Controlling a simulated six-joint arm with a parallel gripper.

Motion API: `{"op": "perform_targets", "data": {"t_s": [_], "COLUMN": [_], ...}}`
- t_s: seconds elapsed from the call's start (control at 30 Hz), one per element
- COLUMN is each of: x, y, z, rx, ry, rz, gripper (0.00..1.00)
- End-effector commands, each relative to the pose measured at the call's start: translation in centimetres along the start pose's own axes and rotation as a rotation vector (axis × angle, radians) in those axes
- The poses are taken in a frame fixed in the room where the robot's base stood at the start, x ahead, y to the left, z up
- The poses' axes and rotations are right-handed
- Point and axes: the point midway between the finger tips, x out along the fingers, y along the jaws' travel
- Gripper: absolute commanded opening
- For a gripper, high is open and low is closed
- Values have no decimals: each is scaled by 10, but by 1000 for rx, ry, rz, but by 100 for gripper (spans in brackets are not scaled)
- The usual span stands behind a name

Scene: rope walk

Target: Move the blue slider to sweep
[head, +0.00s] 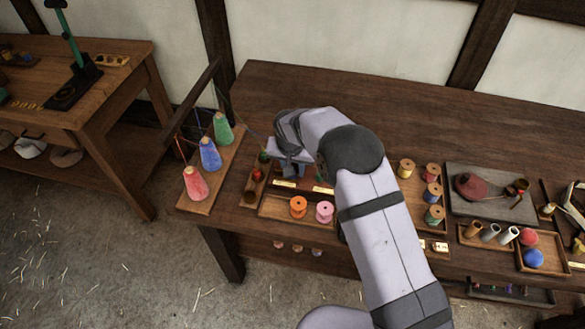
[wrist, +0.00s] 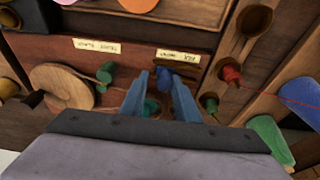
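In the wrist view, a small blue slider knob (wrist: 164,82) stands at a short dark slot in a reddish-brown panel (wrist: 140,60), close to a pale label (wrist: 178,57). My gripper (wrist: 162,80) is over the panel with its two blue-grey fingers apart, one on each side of the knob. I see no firm contact on both sides. A second pale label (wrist: 97,46) lies to the left; the lettering on both is upside down and too small to read surely. In the head view, my gripper (head: 288,160) hides the knob.
Near the fingers are a green knob (wrist: 105,72), a round wooden dial (wrist: 62,85) and a red peg (wrist: 231,74). In the head view, thread cones (head: 210,154) stand left and a spool tray (head: 292,210) lies in front. The bench behind is clear.

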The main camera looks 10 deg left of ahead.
Motion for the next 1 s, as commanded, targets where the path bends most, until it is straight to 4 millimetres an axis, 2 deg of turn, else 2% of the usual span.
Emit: {"op": "perform_targets", "data": {"t_s": [0.67,1.0], "x": [-1,-23], "y": [-5,-5], "z": [0,-6], "rx": [0,0], "ry": [0,0], "rz": [1,0], "gripper": [27,27]}}
